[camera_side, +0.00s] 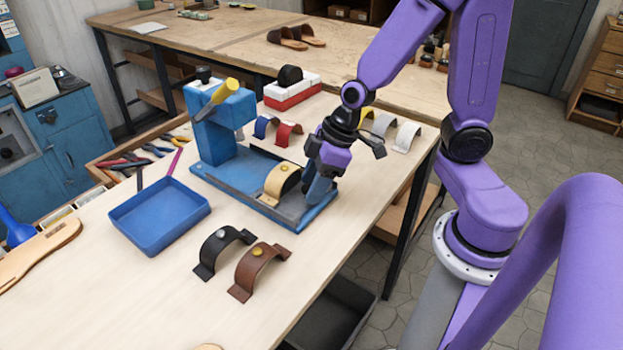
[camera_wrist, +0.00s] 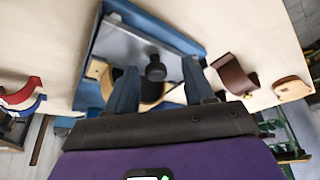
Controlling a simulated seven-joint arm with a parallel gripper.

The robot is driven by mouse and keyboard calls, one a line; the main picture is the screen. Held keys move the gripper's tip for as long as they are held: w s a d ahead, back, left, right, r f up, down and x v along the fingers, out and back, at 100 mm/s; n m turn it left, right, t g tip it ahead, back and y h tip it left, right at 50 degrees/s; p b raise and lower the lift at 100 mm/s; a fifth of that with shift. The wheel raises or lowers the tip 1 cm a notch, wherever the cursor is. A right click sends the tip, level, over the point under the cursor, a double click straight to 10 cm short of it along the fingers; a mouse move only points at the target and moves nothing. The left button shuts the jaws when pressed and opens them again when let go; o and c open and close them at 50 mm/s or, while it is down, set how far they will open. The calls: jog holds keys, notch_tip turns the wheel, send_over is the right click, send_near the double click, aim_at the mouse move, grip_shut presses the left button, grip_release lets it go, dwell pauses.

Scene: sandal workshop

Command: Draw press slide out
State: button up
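The blue press (camera_side: 222,135) with a yellow handle (camera_side: 221,91) stands on the wooden table. Its grey slide (camera_wrist: 125,48) lies in the blue base (camera_side: 225,180). A tan strap (camera_side: 281,183) with a round stud sits arched on the slide in the side view; the wrist view shows it partly behind my fingers (camera_wrist: 150,103). My gripper (camera_side: 317,190) is low at the slide's right end, pointing down. In the wrist view my gripper (camera_wrist: 158,82) is open, with a black knob (camera_wrist: 155,70) between its fingers and gaps on both sides. The knob is hidden in the side view.
A blue tray (camera_side: 160,240) lies left of the press. A black strap (camera_side: 221,250) and a brown strap (camera_side: 259,268) stand in front. Blue, red, yellow, grey and white straps are behind, near a red-and-white block (camera_side: 292,93). The table's right edge is close to my gripper.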

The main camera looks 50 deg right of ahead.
jog(key=shift+d+r, duration=0.1)
jog(key=shift+r, duration=0.3)
jog(key=v, duration=1.6)
jog(key=shift+s+r, duration=0.25)
jog(key=shift+d, duration=0.1)
jog(key=s+a+f+n+g+h, duration=0.2)
jog(key=s+a+f+n, duration=0.1)
jog(key=s+f, duration=0.6)
jog(key=shift+s+a+f+n+g+h, duration=0.3)
jog(key=shift+s+f+g+h, duration=0.1)
jog(key=shift+s, duration=0.65)
